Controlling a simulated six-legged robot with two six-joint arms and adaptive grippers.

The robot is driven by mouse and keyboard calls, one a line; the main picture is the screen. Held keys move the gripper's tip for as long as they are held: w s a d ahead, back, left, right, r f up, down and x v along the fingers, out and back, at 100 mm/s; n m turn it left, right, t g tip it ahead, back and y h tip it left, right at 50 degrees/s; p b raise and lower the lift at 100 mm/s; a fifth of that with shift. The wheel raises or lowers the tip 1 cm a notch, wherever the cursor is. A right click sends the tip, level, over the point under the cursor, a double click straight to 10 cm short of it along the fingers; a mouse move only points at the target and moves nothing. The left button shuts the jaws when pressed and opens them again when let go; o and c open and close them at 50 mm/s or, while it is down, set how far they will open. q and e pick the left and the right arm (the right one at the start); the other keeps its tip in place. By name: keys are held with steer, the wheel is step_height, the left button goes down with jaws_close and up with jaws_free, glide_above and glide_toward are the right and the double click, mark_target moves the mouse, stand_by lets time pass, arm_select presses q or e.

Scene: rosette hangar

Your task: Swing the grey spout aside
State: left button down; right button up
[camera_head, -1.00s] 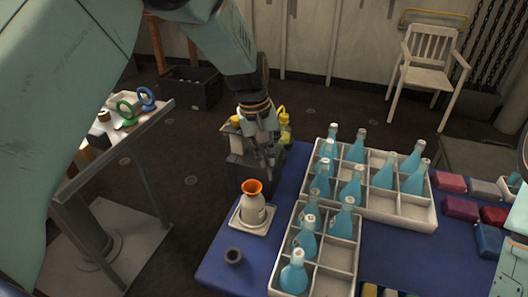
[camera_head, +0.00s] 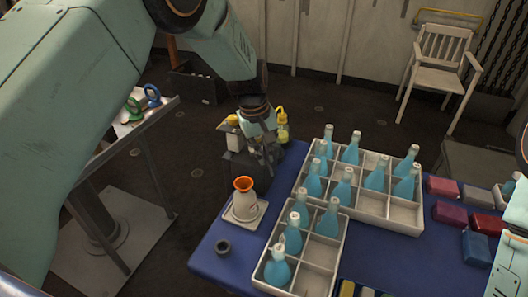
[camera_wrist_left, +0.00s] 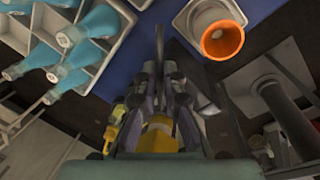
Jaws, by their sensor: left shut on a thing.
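My left gripper (camera_head: 268,158) reaches down over a dark grey caddy (camera_head: 240,168), behind the white bottle with an orange mouth (camera_head: 244,203). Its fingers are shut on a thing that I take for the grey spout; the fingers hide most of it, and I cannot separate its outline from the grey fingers. In the left wrist view the fingers (camera_wrist_left: 170,85) are close together, with a yellow part (camera_wrist_left: 157,136) between their bases. The orange mouth (camera_wrist_left: 221,40) is to their right, apart from them. My right gripper is out of view.
White divided trays (camera_head: 318,255) of blue bottles stand on the blue table (camera_head: 215,262), right of the gripper. A yellow-capped bottle (camera_head: 282,127) stands just behind it. A small dark cup (camera_head: 223,247) is near the left table edge.

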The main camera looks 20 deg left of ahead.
arm_select(q)
steer(key=shift+w+d+r+n+p, duration=0.2)
steer(key=shift+w+n+p, duration=0.15)
steer(key=shift+n+p, duration=0.2)
steer(key=shift+w+d+n+t+y+p, duration=0.15)
steer(key=shift+w+d+n+p, duration=0.4)
steer(key=shift+n, duration=0.45)
steer(key=shift+w+d+n+t+y+p, duration=0.15)
steer(key=shift+w+d+n+p, duration=0.15)
steer(key=shift+w+n+p, duration=0.5)
steer(key=shift+s+n, duration=0.25)
steer(key=c, duration=1.5)
jaws_free()
steer(key=shift+f, duration=0.2)
steer(key=shift+o, duration=0.2)
steer(key=shift+s, duration=0.1)
step_height(320, 180, up, 12)
steer(key=s, duration=0.1)
steer(key=shift+s+a, duration=0.3)
steer(key=shift+a, duration=0.1)
